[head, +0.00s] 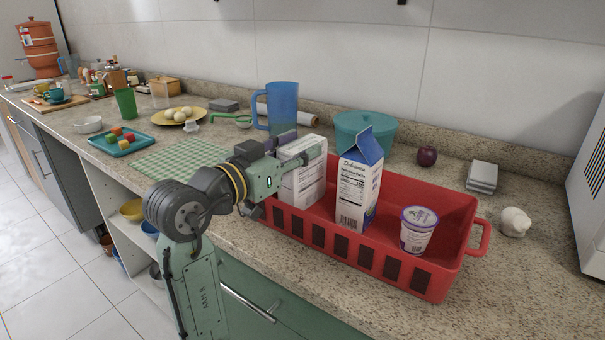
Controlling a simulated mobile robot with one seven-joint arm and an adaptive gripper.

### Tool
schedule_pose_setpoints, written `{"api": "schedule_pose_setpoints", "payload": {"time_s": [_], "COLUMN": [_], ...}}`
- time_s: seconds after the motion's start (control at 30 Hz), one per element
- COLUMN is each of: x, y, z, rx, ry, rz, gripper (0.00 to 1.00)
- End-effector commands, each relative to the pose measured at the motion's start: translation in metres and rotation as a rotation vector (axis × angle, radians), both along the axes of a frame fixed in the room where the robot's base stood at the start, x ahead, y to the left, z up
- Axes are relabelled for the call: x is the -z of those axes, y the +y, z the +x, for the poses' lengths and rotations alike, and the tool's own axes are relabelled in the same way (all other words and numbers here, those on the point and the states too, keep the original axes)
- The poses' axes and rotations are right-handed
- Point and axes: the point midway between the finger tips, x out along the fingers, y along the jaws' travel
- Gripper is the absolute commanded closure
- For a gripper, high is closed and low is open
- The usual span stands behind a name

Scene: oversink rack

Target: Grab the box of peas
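A white box with printed panels (306,186) stands upright in the left end of the red crate (478,240). It is the likeliest box of peas, but I cannot read its label. My gripper (297,150) reaches in from the left at the top of this box. Its fingers overlap the box's upper part in the picture. The gripper body hides the box's left side. I cannot tell whether the fingers touch the box or are closed on it.
A blue and white milk carton (358,186) and a small purple and white tub (417,231) stand right of the box in the crate. A blue pitcher (283,104) and a teal pot (366,130) stand behind. The right front counter is clear.

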Motion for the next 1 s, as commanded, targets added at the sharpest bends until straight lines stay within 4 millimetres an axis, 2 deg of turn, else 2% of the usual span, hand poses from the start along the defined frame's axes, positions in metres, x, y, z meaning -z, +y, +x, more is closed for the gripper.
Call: {"api": "schedule_pose_setpoints", "payload": {"time_s": [0.07,0.5,1.0], "x": [-0.0001,-0.0001,-0.0008], "y": [0.0000,0.0000,0.0000], "z": [-0.0001,-0.0001,-0.0004], "rx": [0.000,0.000,0.000], "ry": [0.000,0.000,-0.002], "rz": [0.000,0.000,-0.001], "gripper": [0.71,1.00,1.00]}}
